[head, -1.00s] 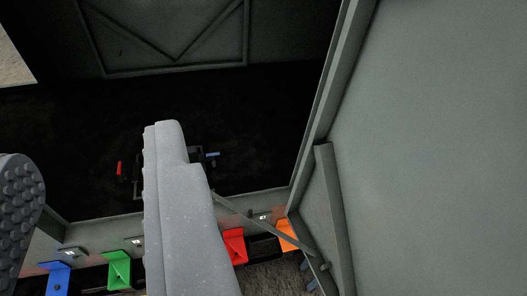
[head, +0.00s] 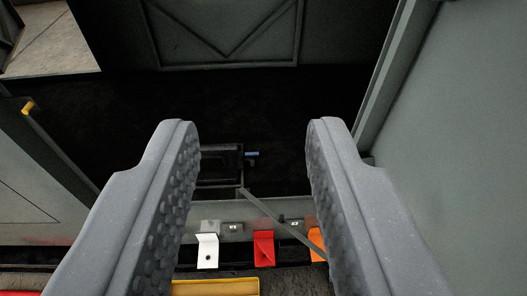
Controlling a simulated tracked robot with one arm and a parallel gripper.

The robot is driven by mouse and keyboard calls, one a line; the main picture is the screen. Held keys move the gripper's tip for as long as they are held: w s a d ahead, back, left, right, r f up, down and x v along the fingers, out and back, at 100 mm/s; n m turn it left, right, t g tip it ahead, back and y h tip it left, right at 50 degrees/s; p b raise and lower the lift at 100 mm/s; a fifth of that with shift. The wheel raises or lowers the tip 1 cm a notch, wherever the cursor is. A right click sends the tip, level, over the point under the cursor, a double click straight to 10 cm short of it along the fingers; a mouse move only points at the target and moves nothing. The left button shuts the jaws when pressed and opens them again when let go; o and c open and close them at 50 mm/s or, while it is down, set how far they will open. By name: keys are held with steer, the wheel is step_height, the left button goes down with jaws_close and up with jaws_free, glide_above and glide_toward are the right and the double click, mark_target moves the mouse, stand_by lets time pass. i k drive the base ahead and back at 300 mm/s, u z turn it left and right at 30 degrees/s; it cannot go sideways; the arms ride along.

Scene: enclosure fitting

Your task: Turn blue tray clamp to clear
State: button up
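A small blue bar (head: 252,154), which looks like the blue tray clamp, sticks out at the right side of a dark tray or box (head: 221,166) on the black floor of the enclosure. It lies roughly level in the picture and is too small to show its detail. My gripper (head: 252,126) is open and empty, with one grey padded finger on each side of the view. The blue bar shows in the gap between the fingers, farther off and apart from both. The left finger hides part of the tray's left side.
Along the near sill are a white tab (head: 207,251), a red tab (head: 264,248) and an orange tab (head: 317,243). A thin grey strut (head: 275,220) slants across above them. A grey panel (head: 465,150) stands at the right. A yellow bar (head: 215,287) lies at the bottom.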

mark_target(251, 158)
steer(key=i, duration=0.9)
steer(key=u, duration=0.1)
